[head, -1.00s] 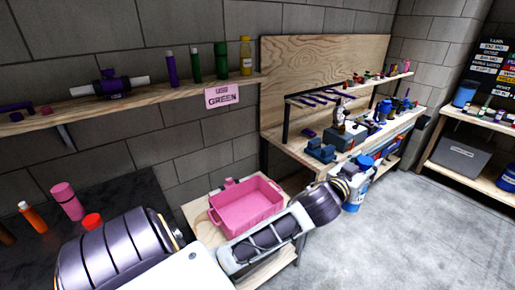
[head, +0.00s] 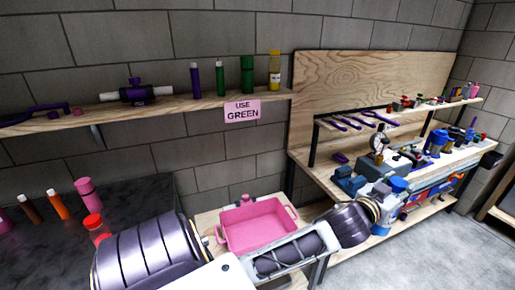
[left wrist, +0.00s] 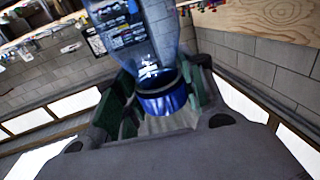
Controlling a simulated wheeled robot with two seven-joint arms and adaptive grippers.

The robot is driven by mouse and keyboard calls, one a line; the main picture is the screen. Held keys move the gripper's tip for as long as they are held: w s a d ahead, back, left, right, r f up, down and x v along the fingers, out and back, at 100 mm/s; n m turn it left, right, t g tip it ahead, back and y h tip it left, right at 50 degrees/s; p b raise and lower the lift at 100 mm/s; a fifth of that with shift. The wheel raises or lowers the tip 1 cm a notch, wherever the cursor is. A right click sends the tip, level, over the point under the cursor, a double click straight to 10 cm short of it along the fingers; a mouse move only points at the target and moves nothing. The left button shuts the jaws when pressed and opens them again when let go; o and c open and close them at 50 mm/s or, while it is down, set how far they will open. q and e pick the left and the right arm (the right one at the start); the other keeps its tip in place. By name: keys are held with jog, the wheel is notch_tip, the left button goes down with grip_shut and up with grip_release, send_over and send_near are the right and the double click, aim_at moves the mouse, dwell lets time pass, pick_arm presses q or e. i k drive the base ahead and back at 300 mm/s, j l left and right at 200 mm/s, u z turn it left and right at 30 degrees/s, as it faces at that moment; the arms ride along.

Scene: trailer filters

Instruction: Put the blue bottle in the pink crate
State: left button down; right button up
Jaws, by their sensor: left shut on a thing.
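The blue bottle (left wrist: 162,75) is see-through with a dark blue cap and sits between the fingers of my left gripper (left wrist: 160,105) in the left wrist view. In the head view the left gripper (head: 378,204) is shut on it, and the bottle's blue cap (head: 398,185) shows in front of the workbench. The pink crate (head: 256,232) stands left of the gripper, behind my forearm, which hides part of its front. The crate's visible inside looks empty. The bottle is apart from the crate. My right gripper is not in view.
The crate rests on a small wooden table (head: 208,222). The workbench (head: 318,172) at right holds tools and several blue items. A wall shelf (head: 180,108) holds bottles above a "USE GREEN" sign (head: 242,111). A dark counter (head: 130,187) at left holds more bottles. Floor (head: 440,250) is clear.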

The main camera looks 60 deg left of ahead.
aim_at(267, 227)
jog(key=i+l+u, duration=0.15)
jog(key=i+u, duration=0.25)
jog(key=i+l+u, duration=0.2)
jog(key=u, duration=0.2)
jog(key=i+l+u, duration=0.2)
jog(key=l+u, duration=0.2)
